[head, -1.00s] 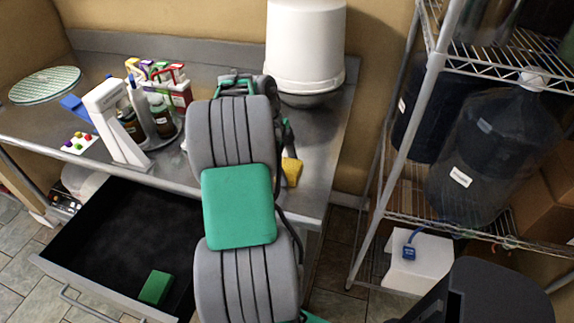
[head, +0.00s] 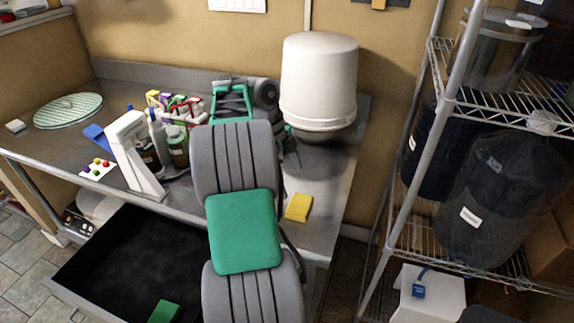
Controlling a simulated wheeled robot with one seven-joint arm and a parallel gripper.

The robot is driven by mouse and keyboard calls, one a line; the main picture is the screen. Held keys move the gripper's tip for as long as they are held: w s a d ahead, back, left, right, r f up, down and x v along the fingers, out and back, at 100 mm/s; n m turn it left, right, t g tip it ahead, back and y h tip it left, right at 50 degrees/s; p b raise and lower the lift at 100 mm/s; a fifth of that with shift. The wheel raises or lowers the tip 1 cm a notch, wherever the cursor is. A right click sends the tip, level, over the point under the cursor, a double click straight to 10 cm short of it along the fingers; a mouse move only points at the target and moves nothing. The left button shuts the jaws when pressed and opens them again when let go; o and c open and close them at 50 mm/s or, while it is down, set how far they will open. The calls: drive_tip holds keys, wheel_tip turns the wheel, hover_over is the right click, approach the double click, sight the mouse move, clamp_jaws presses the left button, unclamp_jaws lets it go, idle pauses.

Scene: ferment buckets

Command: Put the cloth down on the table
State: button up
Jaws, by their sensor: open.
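A yellow folded piece (head: 298,207), which looks like the cloth, lies flat on the steel table (head: 325,190), near its front edge at the right end. My gripper (head: 291,158) is partly hidden behind my own arm. Its dark end shows above and behind the yellow piece, in front of the white bucket. It is open, and the yellow piece lies apart from it.
A white bucket (head: 319,80) stands at the table's back right. Bottles (head: 177,147), a white stand (head: 133,155) and a round mesh lid (head: 68,110) are to the left. An open black drawer (head: 125,265) juts out below. A wire shelf (head: 510,115) stands right.

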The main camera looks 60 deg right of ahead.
drive_tip(key=w+a+r+n+t+h, duration=0.1)
drive_tip(key=w+a+r+n+t, duration=0.15)
drive_tip(key=w+a+n, duration=0.5)
drive_tip(key=w+a+r+n+t+h, duration=0.1)
drive_tip(key=w+a+r+n, duration=0.35)
drive_tip(key=a+n, duration=0.6)
drive_tip(key=s+a+f+n+t+y, duration=0.1)
drive_tip(key=a+f+n, duration=0.1)
drive_tip(key=a+n, duration=0.6)
drive_tip(key=s+a+f+n+t+y, duration=0.1)
drive_tip(key=a+n, duration=0.7)
drive_tip(key=a, duration=0.9)
wheel_tip(320, 180, down, 2)
drive_tip(key=shift+s+f+n+t+y+p, duration=0.2)
drive_tip(key=shift+f+n+t+y+p, duration=0.1)
drive_tip(key=shift+t, duration=0.45)
drive_tip(key=shift+c, duration=0.6)
